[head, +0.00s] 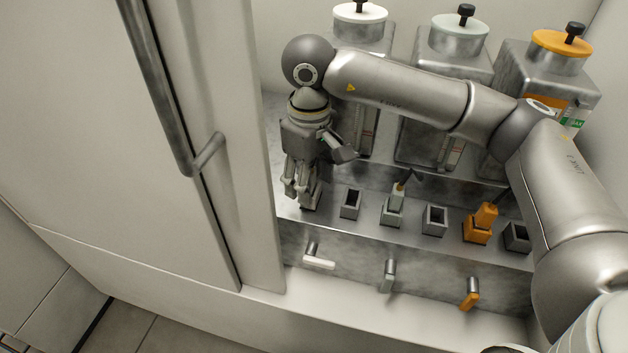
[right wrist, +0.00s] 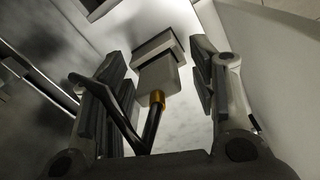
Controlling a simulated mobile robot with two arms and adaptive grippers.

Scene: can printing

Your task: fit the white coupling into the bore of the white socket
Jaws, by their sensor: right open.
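In the right wrist view the white coupling (right wrist: 158,78) is a pale block with a gold ring and a black hose. It stands between the spread fingers of my right gripper (right wrist: 158,82), with gaps at both sides. Its far end meets the wider white socket (right wrist: 151,48) and appears to sit in its bore; I cannot tell how deep. In the head view my right gripper (head: 303,197) points down at the left end of the metal ledge and hides the coupling and most of the socket. My left gripper is not in view.
On the ledge (head: 330,220) to the right are open grey sockets (head: 351,203), a grey coupling (head: 397,198) in its socket and an orange coupling (head: 486,215) in an orange socket (head: 477,234). Levers stick out below. Tanks stand behind. A door with a handle (head: 170,110) is close left.

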